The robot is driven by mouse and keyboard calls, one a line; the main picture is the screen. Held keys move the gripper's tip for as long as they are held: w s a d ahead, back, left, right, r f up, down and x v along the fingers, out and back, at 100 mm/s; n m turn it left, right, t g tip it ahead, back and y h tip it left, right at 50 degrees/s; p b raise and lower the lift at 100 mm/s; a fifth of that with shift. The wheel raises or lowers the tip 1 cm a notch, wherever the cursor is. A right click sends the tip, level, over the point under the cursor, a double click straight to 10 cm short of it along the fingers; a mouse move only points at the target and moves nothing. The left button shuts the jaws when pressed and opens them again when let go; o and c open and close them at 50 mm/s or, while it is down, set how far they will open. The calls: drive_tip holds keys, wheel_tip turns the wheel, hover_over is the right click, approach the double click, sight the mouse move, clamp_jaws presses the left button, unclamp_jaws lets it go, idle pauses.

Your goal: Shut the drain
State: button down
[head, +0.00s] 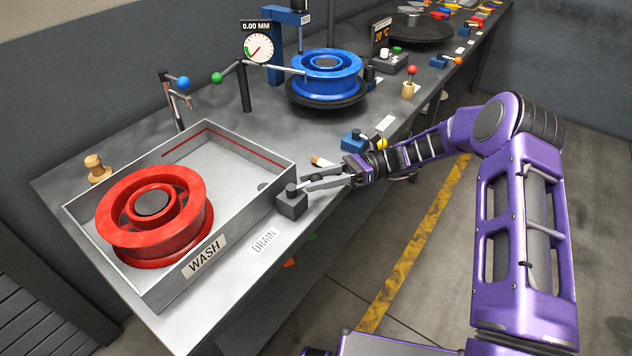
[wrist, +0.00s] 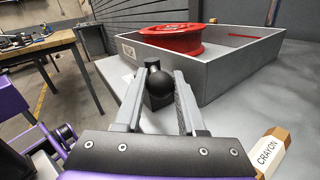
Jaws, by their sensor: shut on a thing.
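The drain valve is a small dark grey block (head: 292,204) on the bench at the right corner of the wash tray, beside the DRAIN label (head: 265,241). Its black ball knob (wrist: 158,81) shows in the wrist view between my two fingers, with the dark block behind it. My gripper (head: 306,185) reaches in from the right and is shut on the drain handle. The fingers hide part of the handle in the head view, so its exact angle is hard to tell.
The grey wash tray (head: 222,255) holds a red wheel rim (head: 155,215); no water is clearly visible. A crayon (head: 321,161) lies close behind my gripper, and a blue block (head: 353,141) stands farther back.

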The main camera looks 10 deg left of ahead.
idle(0.4)
drive_tip(key=c, duration=0.5)
unclamp_jaws()
drive_tip(key=v, duration=1.7)
drive_tip(key=shift+w+d+b, duration=0.1)
drive_tip(key=shift+w+b, duration=0.15)
drive_tip(key=shift+b, duration=0.1)
